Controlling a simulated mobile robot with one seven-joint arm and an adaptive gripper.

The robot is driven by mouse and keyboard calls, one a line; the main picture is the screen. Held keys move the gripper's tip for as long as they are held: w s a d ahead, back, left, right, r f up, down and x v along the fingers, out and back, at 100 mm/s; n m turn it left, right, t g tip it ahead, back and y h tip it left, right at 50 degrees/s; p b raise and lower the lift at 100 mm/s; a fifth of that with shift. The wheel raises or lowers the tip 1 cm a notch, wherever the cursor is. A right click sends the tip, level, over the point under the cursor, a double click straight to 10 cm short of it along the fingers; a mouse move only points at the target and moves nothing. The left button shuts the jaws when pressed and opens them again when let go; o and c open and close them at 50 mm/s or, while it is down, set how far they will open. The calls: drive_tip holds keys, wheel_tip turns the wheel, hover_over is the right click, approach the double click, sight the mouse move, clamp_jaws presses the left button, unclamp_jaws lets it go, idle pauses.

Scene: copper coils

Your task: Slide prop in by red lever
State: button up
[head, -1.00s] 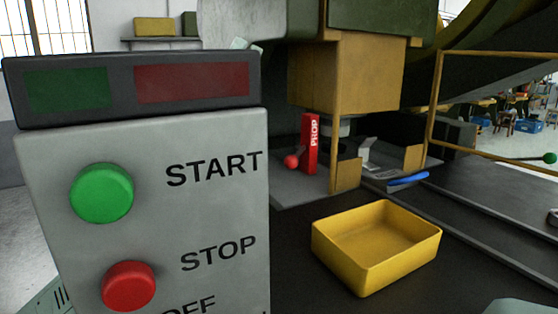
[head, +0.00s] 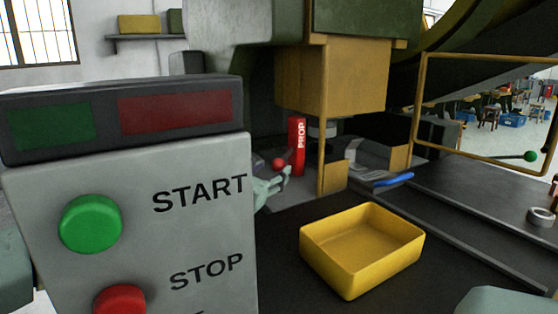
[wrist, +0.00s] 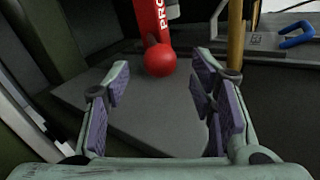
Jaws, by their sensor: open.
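The red prop (head: 297,146), an upright bar lettered PROP, stands on the grey plate under the yellow press block in the head view. Its lower part also shows in the wrist view (wrist: 152,18). The red ball knob of its lever (wrist: 160,60) sits at its foot, facing my gripper; it shows small in the head view (head: 279,163). My gripper (wrist: 158,88) is open and empty, with purple-padded fingers to either side of and short of the knob. In the head view my gripper (head: 280,182) is partly hidden behind the control box.
The control box (head: 130,190) with START and STOP buttons stands close at left. A yellow post (wrist: 235,40) rises just right of my right finger. A yellow tray (head: 345,265) and a blue handle (head: 393,180) lie to the right.

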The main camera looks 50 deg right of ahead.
sight(275, 167)
drive_tip(key=p+x, duration=0.1)
drive_tip(key=x, duration=0.4)
clamp_jaws()
idle(0.7)
